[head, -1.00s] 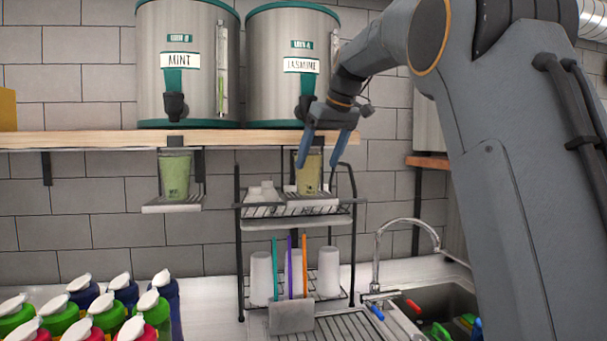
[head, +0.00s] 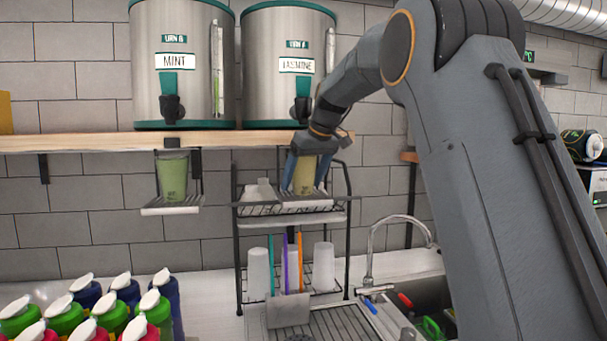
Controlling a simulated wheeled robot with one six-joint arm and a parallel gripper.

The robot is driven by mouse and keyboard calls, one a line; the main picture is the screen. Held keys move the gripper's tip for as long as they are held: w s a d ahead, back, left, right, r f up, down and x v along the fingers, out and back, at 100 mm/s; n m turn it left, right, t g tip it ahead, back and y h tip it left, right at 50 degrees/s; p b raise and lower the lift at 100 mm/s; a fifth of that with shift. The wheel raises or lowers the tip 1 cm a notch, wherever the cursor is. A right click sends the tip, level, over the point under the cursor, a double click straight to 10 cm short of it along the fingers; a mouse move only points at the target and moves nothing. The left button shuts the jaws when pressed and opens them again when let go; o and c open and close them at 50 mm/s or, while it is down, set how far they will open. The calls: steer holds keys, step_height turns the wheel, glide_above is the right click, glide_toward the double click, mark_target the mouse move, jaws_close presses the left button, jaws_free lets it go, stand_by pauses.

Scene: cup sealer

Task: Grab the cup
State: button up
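A cup of yellowish liquid (head: 304,176) stands on a small tray under the jasmine urn (head: 289,65). My gripper (head: 305,180) points down at this cup, with one blue finger at its left and the other at its right. The fingers are spread; I cannot tell whether they touch the cup. The cup's top is hidden behind my gripper. A second cup, with green liquid (head: 173,176), stands on a tray (head: 172,209) under the mint urn (head: 182,65).
A wooden shelf (head: 80,142) runs just above the cups. A black wire rack (head: 238,240) with white cups stands below. A sink with a faucet (head: 397,219) is at the right. Several capped bottles (head: 64,314) stand at the lower left.

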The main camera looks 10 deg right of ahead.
steer(key=c, duration=1.1)
steer(key=shift+c, duration=1.3)
steer(key=shift+r, duration=0.15)
